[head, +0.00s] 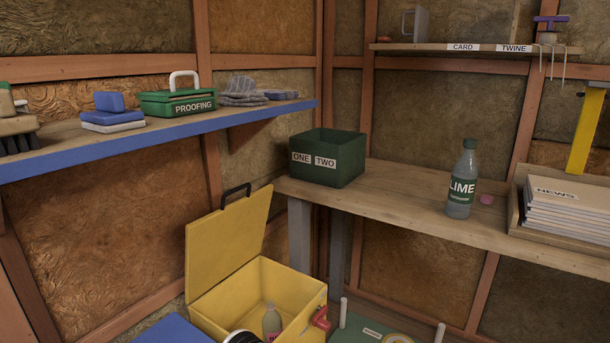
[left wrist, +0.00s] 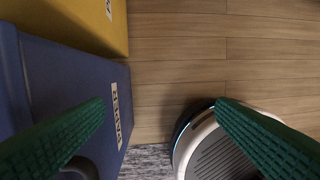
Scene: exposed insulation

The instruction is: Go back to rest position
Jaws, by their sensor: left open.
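My left gripper (left wrist: 160,105) shows in the left wrist view as two green ridged fingers, wide apart with nothing between them. It points down over the wooden floor (left wrist: 180,65). A dark blue box (left wrist: 65,75) with a pale label is at the left of that view, partly behind the left finger. A yellow box (left wrist: 65,15) is at its upper left. Neither of my grippers shows in the head view, and my right gripper is in no view.
In the head view, an open yellow box (head: 208,315) holds a bottle (head: 271,322). A wooden bench (head: 400,197) carries a green ONE/TWO bin (head: 340,162), a LIME bottle (head: 461,180) and a NEWS stack (head: 565,208). A blue-edged shelf (head: 160,135) is at left.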

